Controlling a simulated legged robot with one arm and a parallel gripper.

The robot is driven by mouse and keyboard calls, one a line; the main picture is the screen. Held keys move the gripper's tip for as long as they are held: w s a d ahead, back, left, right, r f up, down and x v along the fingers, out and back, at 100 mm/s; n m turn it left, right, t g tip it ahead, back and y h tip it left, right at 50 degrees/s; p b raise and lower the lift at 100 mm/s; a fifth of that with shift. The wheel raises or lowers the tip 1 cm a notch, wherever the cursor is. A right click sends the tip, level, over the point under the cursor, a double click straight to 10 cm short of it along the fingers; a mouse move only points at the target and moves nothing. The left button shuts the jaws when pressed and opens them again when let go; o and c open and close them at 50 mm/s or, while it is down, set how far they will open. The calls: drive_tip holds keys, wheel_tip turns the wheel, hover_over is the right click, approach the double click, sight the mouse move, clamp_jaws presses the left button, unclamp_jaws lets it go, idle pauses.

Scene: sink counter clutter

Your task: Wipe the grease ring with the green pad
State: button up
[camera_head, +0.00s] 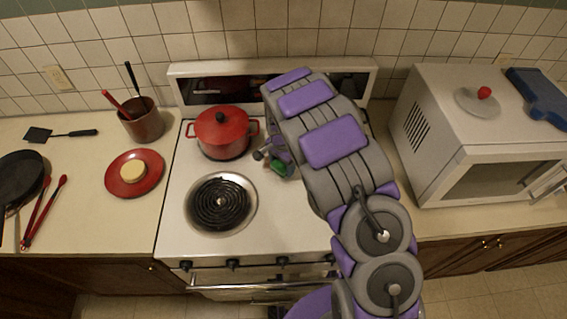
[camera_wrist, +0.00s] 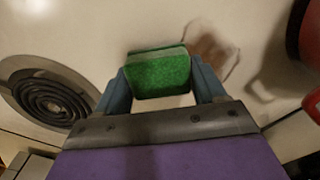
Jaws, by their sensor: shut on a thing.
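The green pad (camera_wrist: 160,74) is between the two fingers of my gripper (camera_wrist: 162,88) in the wrist view. My gripper is shut on it. In the head view the green pad (camera_head: 279,166) shows at the end of my arm, over the white stove top right of the red pot. A brownish grease ring (camera_wrist: 207,55) marks the white surface just beyond the pad, to its upper right in the wrist view. In the head view a small brown patch shows beside the pad, partly hidden by my gripper. I cannot tell whether the pad touches the stove top.
A red lidded pot (camera_head: 222,133) stands on the stove close to my gripper. A black coil burner (camera_head: 219,203) is at the front left of the stove. A red plate (camera_head: 135,187) with a yellowish disc is on the left counter. A microwave (camera_head: 480,130) stands right.

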drive_tip(key=shift+d+f, duration=0.3)
drive_tip(key=shift+d, duration=0.6)
drive_tip(key=shift+a+f, duration=0.55)
drive_tip(key=shift+a, duration=0.2)
drive_tip(key=shift+w+d, duration=0.15)
drive_tip(key=shift+d, duration=0.4)
drive_tip(key=shift+w, duration=0.9)
drive_tip(key=shift+w+a, duration=0.45)
drive_tip(key=shift+w, duration=0.3)
drive_tip(key=shift+w+d+f+b, duration=0.1)
drive_tip(key=shift+w+d+b, duration=0.1)
drive_tip(key=shift+w, duration=0.4)
drive_tip(key=shift+w+d+f+b, duration=0.1)
drive_tip(key=shift+w+d, duration=0.05)
drive_tip(key=shift+w, duration=0.4)
drive_tip(key=shift+w+a, duration=0.15)
drive_tip(key=shift+w, duration=0.8)
drive_tip(key=shift+w+r+b, duration=0.1)
drive_tip(key=shift+w+b, duration=0.25)
drive_tip(key=shift+w, duration=1.1)
drive_tip(key=shift+a+r, duration=0.1)
drive_tip(key=shift+a, duration=0.8)
drive_tip(key=shift+s+a+r, duration=0.1)
drive_tip(key=shift+s, duration=0.15)
drive_tip(key=shift+s+f+p, duration=0.2)
drive_tip(key=shift+s+p, duration=0.1)
drive_tip(key=shift+s, duration=1.5)
drive_tip(key=shift+s+f+p, duration=0.2)
drive_tip(key=shift+s+p, duration=0.05)
drive_tip(key=shift+s, duration=1.55)
